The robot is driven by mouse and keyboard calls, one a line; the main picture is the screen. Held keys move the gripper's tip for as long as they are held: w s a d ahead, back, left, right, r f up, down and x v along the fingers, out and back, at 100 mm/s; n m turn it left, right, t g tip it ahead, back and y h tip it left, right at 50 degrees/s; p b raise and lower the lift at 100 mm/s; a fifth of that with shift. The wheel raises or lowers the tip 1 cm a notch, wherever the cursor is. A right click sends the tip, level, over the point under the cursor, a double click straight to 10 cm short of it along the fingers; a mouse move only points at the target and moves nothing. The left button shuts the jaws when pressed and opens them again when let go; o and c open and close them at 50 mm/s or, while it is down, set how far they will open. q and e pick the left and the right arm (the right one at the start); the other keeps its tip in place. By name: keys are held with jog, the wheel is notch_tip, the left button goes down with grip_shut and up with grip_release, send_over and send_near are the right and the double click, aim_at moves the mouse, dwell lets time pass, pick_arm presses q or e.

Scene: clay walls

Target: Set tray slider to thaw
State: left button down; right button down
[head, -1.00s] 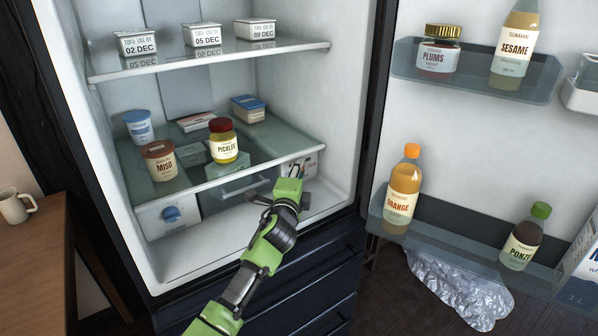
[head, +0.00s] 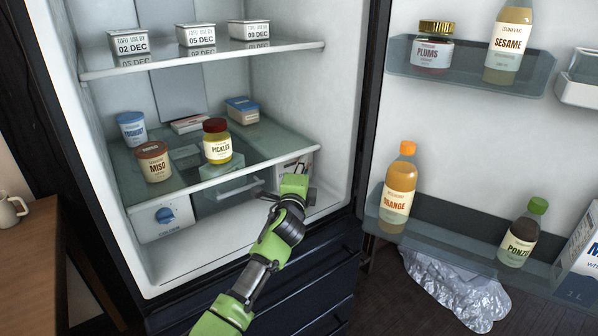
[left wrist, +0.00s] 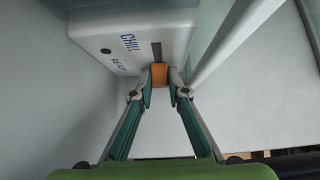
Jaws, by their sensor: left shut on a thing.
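The tray slider is an orange knob (left wrist: 159,76) at the end of a dark slot (left wrist: 156,52) on a white panel (left wrist: 135,40). In the left wrist view my left gripper (left wrist: 160,88) is shut on the knob, one fingertip on each side. In the head view the panel (head: 291,163) is under the right end of the lower glass shelf. My left gripper (head: 292,186) is in front of it and hides the knob. My right gripper is in neither view.
The lower shelf (head: 225,160) holds a pickles jar (head: 217,148), a miso tub (head: 153,167) and other tubs. The open door (head: 465,135) with bottles stands at right. Free room lies below the shelf.

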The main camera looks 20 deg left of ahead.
pick_arm(q)
jog(key=shift+r, duration=0.15)
jog(key=c, duration=2.2)
grip_release()
jog(key=shift+w+d, duration=0.1)
jog(key=shift+c, duration=0.2)
jog(key=shift+w+d+f, duration=0.1)
jog(key=shift+w+f, duration=0.05)
jog(key=shift+f, duration=0.05)
jog(key=shift+s, duration=0.2)
jog(key=s, duration=0.4)
jog(key=s+d, duration=0.1)
jog(key=s, duration=0.6)
jog(key=shift+s+d, duration=0.2)
jog(key=shift+s, duration=0.1)
